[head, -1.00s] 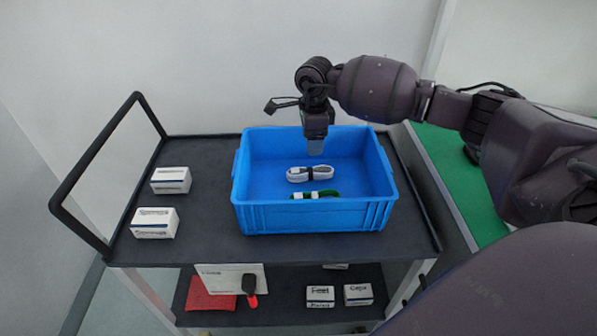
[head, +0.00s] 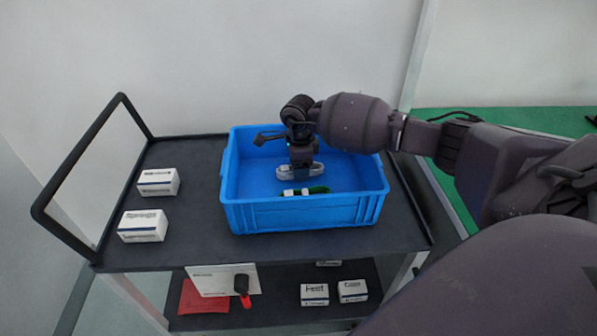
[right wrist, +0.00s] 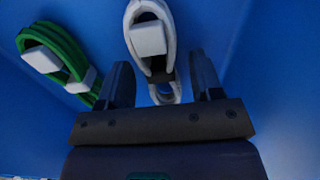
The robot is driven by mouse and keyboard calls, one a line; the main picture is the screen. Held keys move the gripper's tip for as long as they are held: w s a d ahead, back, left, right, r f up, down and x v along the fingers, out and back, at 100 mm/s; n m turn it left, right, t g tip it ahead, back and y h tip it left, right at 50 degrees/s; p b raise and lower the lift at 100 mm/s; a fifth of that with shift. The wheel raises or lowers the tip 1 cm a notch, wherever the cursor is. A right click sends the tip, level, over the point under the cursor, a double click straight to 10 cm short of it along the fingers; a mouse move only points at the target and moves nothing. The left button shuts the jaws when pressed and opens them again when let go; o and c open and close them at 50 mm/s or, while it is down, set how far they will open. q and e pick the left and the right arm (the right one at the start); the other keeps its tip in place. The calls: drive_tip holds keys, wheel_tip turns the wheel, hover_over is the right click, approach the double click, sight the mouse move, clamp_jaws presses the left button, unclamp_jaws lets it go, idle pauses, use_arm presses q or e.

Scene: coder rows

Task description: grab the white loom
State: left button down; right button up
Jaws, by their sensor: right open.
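The white loom (head: 313,171) is a bundled loop of cable lying in the blue crate (head: 300,216). In the right wrist view the white loom (right wrist: 150,38) shows a pale wrap and a dark band, and its near end lies between the fingers. My right gripper (head: 301,167) is down inside the crate over the loom and hides part of it. In the right wrist view the right gripper (right wrist: 162,82) is open, with one finger on each side of the loom. My left gripper is not in view.
A green loom (head: 318,190) lies in the crate beside the white one, towards the front wall; it also shows in the right wrist view (right wrist: 60,52). White boxes (head: 143,226) stand left of the crate on the dark cart top (head: 190,200). More boxes (head: 314,294) are on the lower shelf.

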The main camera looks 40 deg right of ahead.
drive_tip(key=shift+f, duration=0.35)
drive_tip(key=c, duration=0.5)
